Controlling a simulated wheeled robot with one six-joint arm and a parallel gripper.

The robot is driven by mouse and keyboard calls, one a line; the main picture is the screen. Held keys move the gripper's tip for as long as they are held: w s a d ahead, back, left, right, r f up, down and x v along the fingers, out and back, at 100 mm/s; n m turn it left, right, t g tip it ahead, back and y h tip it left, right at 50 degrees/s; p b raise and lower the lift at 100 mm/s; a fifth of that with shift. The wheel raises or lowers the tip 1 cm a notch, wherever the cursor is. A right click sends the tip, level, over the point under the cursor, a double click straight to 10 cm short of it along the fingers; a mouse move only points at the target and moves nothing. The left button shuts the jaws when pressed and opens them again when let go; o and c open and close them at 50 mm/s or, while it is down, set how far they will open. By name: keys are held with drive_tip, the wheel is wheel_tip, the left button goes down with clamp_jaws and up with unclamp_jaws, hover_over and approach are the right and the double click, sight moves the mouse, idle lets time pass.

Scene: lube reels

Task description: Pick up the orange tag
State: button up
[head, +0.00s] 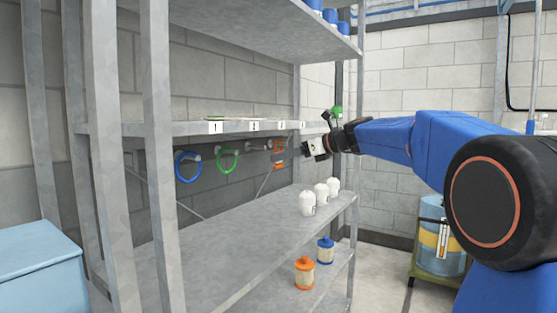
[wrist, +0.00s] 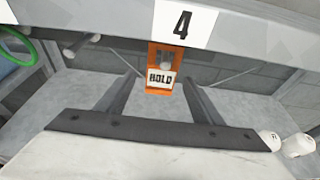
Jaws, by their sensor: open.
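The orange tag (wrist: 152,56) hangs below the shelf edge under the label "4" in the wrist view. It has a white panel reading "HOLD" and a grey round peg near its upper part. In the head view the orange tag (head: 279,148) shows small, to the left of my gripper (head: 307,151). In the wrist view my gripper (wrist: 160,82) is open and empty. Its two fingers point toward the tag, one to each side of its lower end. I cannot tell how much gap is left in depth.
A blue ring (head: 188,167) and a green ring (head: 228,160) hang left of the tag. The grey shelf edge (head: 180,128) runs just above. White bottles (head: 307,204) stand on the shelf below.

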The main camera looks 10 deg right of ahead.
sight(279, 165)
drive_tip(key=x, duration=0.3)
drive_tip(key=shift+w+a, duration=0.15)
drive_tip(key=shift+w, duration=0.15)
drive_tip(key=shift+c, duration=0.2)
drive_tip(key=c, duration=1.1)
drive_tip(key=shift+r, duration=0.3)
drive_tip(key=s+d, duration=1.2)
drive_tip(key=s, duration=0.1)
drive_tip(key=shift+s+d, duration=0.1)
drive_tip(key=shift+d, duration=0.1)
